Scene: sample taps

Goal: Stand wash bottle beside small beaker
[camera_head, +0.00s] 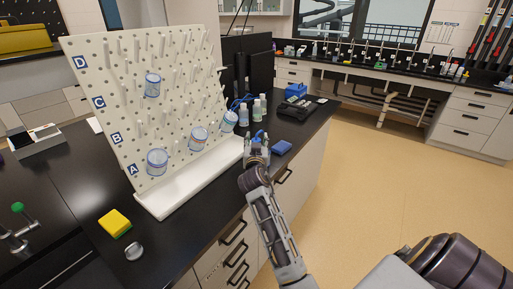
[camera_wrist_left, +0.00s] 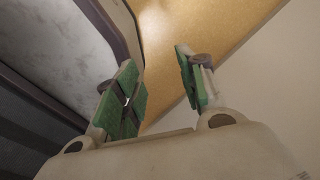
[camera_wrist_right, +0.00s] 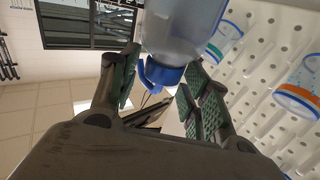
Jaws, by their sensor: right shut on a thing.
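My right gripper (camera_head: 257,152) is shut on the wash bottle (camera_wrist_right: 185,30), a translucent bottle with a blue cap and spout. In the right wrist view the fingers (camera_wrist_right: 162,92) stand on both sides of its blue cap. In the head view the gripper is over the bench's right edge, right of the peg rack, and mostly hides the bottle. Clear beakers hang on the rack: one low left (camera_head: 157,162), one in the middle (camera_head: 198,138), one at the right (camera_head: 229,122), one higher (camera_head: 152,86). I cannot tell which is the small beaker. My left gripper (camera_wrist_left: 158,92) is open and empty.
The white peg rack (camera_head: 185,192) stands on the black bench. Several small bottles (camera_head: 256,108) and a dark device (camera_head: 298,107) stand behind my right gripper. A yellow sponge (camera_head: 115,222) lies at the front left.

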